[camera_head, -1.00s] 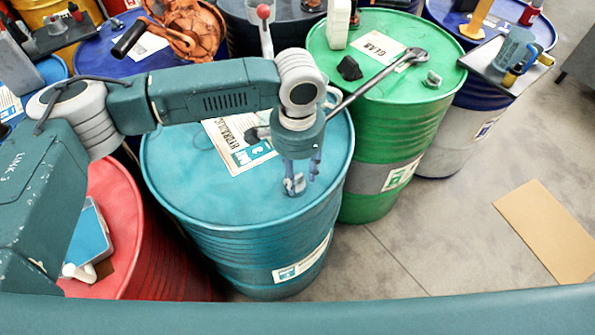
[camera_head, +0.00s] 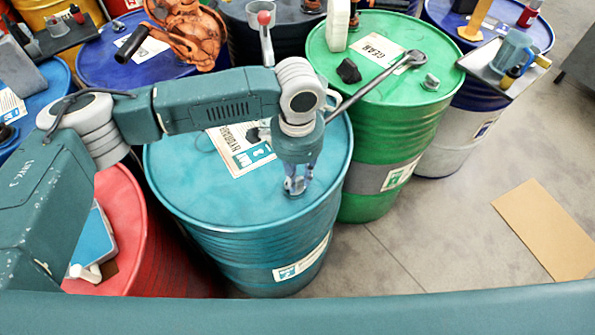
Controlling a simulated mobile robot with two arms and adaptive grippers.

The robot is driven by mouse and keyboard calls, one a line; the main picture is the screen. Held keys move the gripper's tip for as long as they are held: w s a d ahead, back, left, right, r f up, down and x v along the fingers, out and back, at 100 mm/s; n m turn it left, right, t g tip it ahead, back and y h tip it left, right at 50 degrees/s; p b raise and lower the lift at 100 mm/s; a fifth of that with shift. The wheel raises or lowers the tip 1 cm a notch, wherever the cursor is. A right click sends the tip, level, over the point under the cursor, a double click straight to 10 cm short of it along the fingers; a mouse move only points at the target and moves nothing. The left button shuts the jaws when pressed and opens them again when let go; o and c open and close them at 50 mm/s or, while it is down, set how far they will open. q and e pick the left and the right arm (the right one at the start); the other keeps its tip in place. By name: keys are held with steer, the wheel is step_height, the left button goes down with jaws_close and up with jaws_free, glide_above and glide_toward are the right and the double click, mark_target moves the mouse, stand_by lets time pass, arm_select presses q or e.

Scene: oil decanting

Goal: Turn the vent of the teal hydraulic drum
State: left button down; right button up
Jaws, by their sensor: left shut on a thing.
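The teal hydraulic drum (camera_head: 205,185) stands upright in the middle, with a label reading HYDRAULIC on its lid. My left gripper (camera_head: 297,186) points down over the right front part of the lid. Its fingers are shut on the small grey vent (camera_head: 295,189), which they partly hide. A dark cap on the lid is partly hidden behind my left arm. My right gripper is not in view.
A green gear drum (camera_head: 385,130) with a long wrench (camera_head: 375,85) on its lid stands close behind right. A red drum (camera_head: 118,215) is at the left. Blue drums stand behind. Grey floor with a flat cardboard sheet (camera_head: 547,230) is open at the right.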

arm_select(q)
steer(key=m+p, duration=0.1)
steer(key=m, duration=0.1)
steer(key=m+p, duration=0.2)
steer(key=shift+s+r+m, duration=0.2)
steer(key=shift+m, duration=0.1)
steer(key=m+p, duration=0.2)
steer(key=m, duration=0.2)
steer(key=shift+a+m, duration=0.15)
steer(key=shift+m, duration=0.15)
steer(key=m+p, duration=0.1)
steer(key=m, duration=0.2)
steer(key=shift+a, duration=0.15)
steer(key=shift+a+f+m+p, duration=0.1)
steer(key=shift+m+p, duration=0.4)
steer(key=shift+m, duration=1.3)
steer(key=c, duration=1.5)
jaws_free()
steer(key=shift+c, duration=0.2)
